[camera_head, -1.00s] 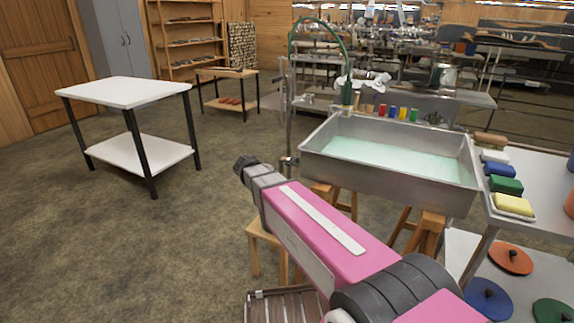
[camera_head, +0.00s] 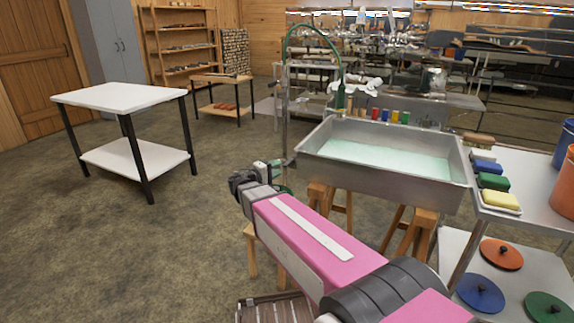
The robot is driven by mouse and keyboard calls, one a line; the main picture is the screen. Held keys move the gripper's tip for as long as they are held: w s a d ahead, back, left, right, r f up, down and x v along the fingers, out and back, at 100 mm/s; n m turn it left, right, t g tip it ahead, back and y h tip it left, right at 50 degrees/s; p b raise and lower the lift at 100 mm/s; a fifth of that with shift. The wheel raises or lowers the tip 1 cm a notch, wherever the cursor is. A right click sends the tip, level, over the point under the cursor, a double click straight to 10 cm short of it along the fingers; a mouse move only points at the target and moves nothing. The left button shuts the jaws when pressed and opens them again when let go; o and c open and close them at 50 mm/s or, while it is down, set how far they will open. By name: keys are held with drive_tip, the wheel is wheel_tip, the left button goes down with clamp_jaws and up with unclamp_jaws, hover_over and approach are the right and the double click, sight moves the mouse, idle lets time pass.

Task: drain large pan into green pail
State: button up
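The large pan (camera_head: 368,186) is a wide rectangular steel pan holding pale green liquid (camera_head: 385,158). It stands level on wooden trestles right of centre. My gripper (camera_head: 268,171) is at the far end of my pink arm, left of the pan's near left corner and apart from it in the picture. Its fingers are small and partly hidden, so I cannot tell their opening. Green patches (camera_head: 284,189) show beside and behind my gripper; I cannot tell whether they belong to a green pail. No whole green pail shows.
A wooden stool (camera_head: 252,256) stands partly behind my arm. A steel table (camera_head: 530,185) at the right holds colored sponges, a blue pail (camera_head: 565,147) and an orange pail (camera_head: 565,188), with colored lids below. A white-topped table (camera_head: 118,97) stands left; open floor lies between.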

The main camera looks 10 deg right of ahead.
sight(287, 162)
drive_tip(key=shift+x, duration=3.15)
clamp_jaws()
